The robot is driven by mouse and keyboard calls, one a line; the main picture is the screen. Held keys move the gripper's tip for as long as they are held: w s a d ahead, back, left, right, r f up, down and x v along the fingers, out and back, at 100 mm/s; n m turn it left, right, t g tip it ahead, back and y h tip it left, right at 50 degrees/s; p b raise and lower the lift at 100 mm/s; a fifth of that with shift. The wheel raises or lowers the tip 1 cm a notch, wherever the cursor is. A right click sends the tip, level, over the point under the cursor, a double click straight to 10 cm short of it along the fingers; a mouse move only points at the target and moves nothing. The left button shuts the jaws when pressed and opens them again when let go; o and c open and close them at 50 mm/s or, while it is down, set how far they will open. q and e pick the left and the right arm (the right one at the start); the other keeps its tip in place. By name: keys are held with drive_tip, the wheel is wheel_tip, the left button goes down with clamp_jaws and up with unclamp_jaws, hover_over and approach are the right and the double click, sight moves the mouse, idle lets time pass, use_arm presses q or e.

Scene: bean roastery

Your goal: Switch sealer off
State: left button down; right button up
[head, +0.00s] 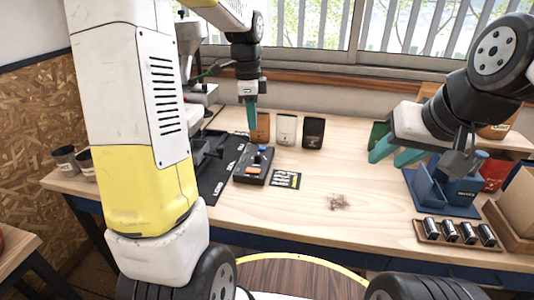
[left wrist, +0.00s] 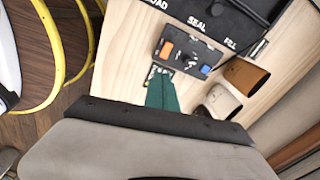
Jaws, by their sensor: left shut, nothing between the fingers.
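The control box (head: 254,166) is dark, with an orange rocker switch and a blue knob on top, and stands on the table beside the black mat. In the left wrist view the box (left wrist: 188,53) shows its orange switch (left wrist: 167,48) and blue knob (left wrist: 205,69). I cannot tell the switch's position. The sealer (head: 208,148) appears as a dark machine on the mat, partly hidden by my left arm. My left gripper (head: 251,125) is shut and empty, pointing down above and behind the box; its teal fingers also show in the left wrist view (left wrist: 161,92). My right gripper (head: 390,155) is open, fingers apart, at the right.
Brown, white and black bags (head: 286,129) stand behind the box. A small black card (head: 287,179) lies to its right. Beans (head: 338,201) lie mid-table. A blue holder (head: 440,190) and a rack of small canisters (head: 457,234) are at the right. The front middle is clear.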

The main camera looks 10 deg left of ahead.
sight(256, 171)
use_arm(q)
drive_tip(key=w+f+m, duration=0.2)
drive_tip(key=f, duration=0.1)
drive_tip(key=shift+w+g, duration=0.35)
drive_tip(key=shift+g, duration=0.05)
drive_tip(key=shift+f, duration=0.1)
wheel_tip(256, 171, down, 14)
drive_tip(key=shift+d+r, duration=0.1)
idle(0.4)
drive_tip(key=shift+s+d+f, duration=0.1)
drive_tip(key=shift+s+f, duration=0.05)
drive_tip(key=shift+f, duration=0.2)
